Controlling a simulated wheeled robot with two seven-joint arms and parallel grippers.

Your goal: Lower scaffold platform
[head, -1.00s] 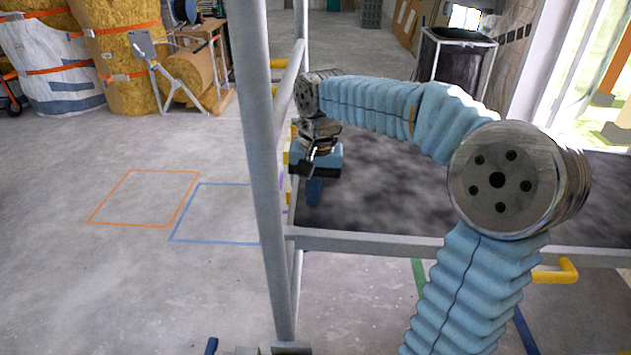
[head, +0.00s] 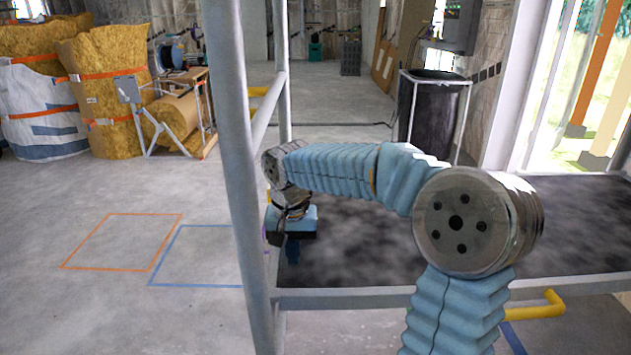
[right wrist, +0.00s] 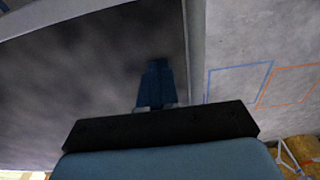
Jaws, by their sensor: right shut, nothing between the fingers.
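The scaffold platform (head: 380,245) is a dark mottled deck in a grey metal frame at the right of the head view. A grey upright post (head: 235,170) stands at its near left corner. My right gripper (head: 293,254) is over the deck's left end, pointing down, its fingers together and empty. In the right wrist view its blue fingers (right wrist: 156,85) appear against the dark deck (right wrist: 80,80), near the grey frame edge (right wrist: 196,50). Whether they touch the deck is unclear. My left gripper is not in view.
Yellow handles (head: 540,306) stick out from the scaffold frame. Orange (head: 115,242) and blue (head: 195,255) outlines mark the clear floor at left. Insulation rolls (head: 105,80) and a wooden stand are behind. A black bin (head: 434,120) stands beyond the platform.

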